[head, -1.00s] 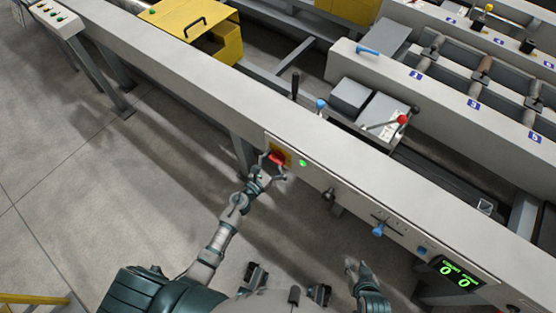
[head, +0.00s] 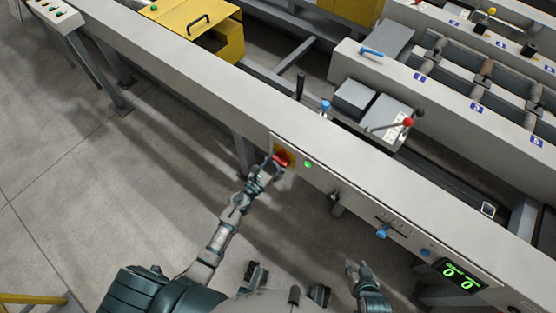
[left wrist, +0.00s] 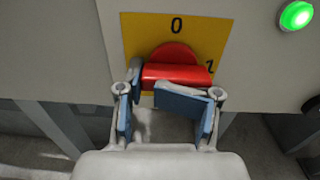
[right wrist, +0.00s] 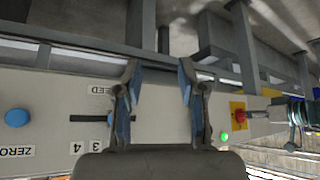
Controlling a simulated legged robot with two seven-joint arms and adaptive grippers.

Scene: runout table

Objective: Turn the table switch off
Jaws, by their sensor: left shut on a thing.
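The table switch is a red rotary handle (left wrist: 178,76) on a yellow plate (left wrist: 215,32) marked 0 at the top and 1 at the right. Its bar lies nearly level, with its right end by the 1. In the head view the red switch (head: 281,159) is on the front of the long grey beam. My left gripper (head: 270,166) is at it; in the left wrist view the left gripper's fingers (left wrist: 168,106) are shut on the handle's lower side. My right gripper (head: 358,268) is open and empty, away from the panel; it also shows in the right wrist view (right wrist: 157,85).
A lit green lamp (head: 308,164) sits right of the switch. Further right along the beam are a dark knob (head: 334,195), a blue lever (head: 382,232), a blue button (head: 426,253) and a green digital display (head: 460,276).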

